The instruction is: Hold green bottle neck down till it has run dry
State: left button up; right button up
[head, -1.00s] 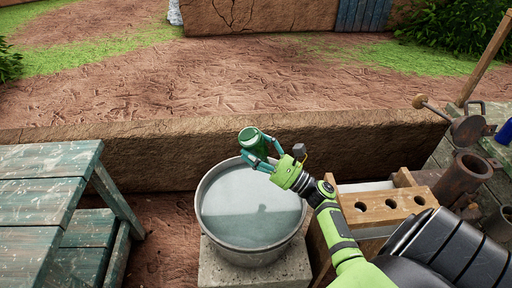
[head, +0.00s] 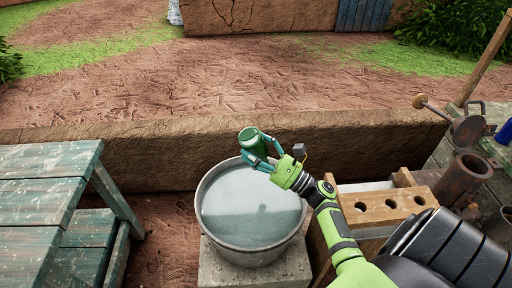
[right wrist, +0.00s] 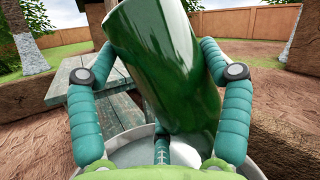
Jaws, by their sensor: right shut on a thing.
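The green bottle (head: 252,140) is held above the metal tub (head: 206,233), near its far rim. Its broad, flat end faces up towards the head camera. In the right wrist view the bottle (right wrist: 165,60) leans, with its wide body at the top; its lower end is largely out of sight. My right gripper (head: 262,150) is shut on the bottle, with teal fingers on both sides of it (right wrist: 155,90). The tub holds pale grey liquid with a dark shadow on it. I cannot make out any stream from the bottle. My left gripper is not in view.
The tub stands on a stone block (head: 235,278). A weathered green table (head: 40,190) is at the left. A wooden rack with holes (head: 388,207) and rusty metal vessels (head: 465,178) are at the right. A low mud wall (head: 150,150) runs behind.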

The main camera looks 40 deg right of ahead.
jog(key=n+g+b, duration=0.1)
jog(key=n, duration=0.1)
jog(key=n+y+b, duration=0.1)
jog(key=n+b, duration=0.1)
jog(key=n+g+y+b, duration=0.1)
jog(key=n, duration=0.2)
jog(key=shift+f+g+b, duration=0.25)
jog(key=shift+g+b, duration=0.05)
jog(key=shift+b, duration=0.1)
jog(key=n+g+b, duration=0.1)
jog(key=n, duration=0.1)
jog(key=shift+r+n+y, duration=0.15)
jog(key=shift+n+y, duration=0.15)
jog(key=shift+r+n, duration=0.15)
jog(key=shift+n, duration=0.15)
jog(key=shift+n+g+b, duration=0.3)
jog(key=shift+n+b, duration=0.05)
jog(key=shift+n, duration=0.05)
jog(key=n+b, duration=0.1)
jog(key=n+g+b, duration=0.1)
jog(key=n, duration=0.1)
jog(key=shift+f+n, duration=0.2)
jog(key=shift+n, duration=0.1)
jog(key=shift+n+g+h, duration=0.5)
jog(key=shift+n+h, duration=0.1)
jog(key=shift+n, duration=0.5)
jog(key=shift+r+n, duration=0.2)
jog(key=shift+n, duration=0.3)
jog(key=shift+h, duration=0.3)
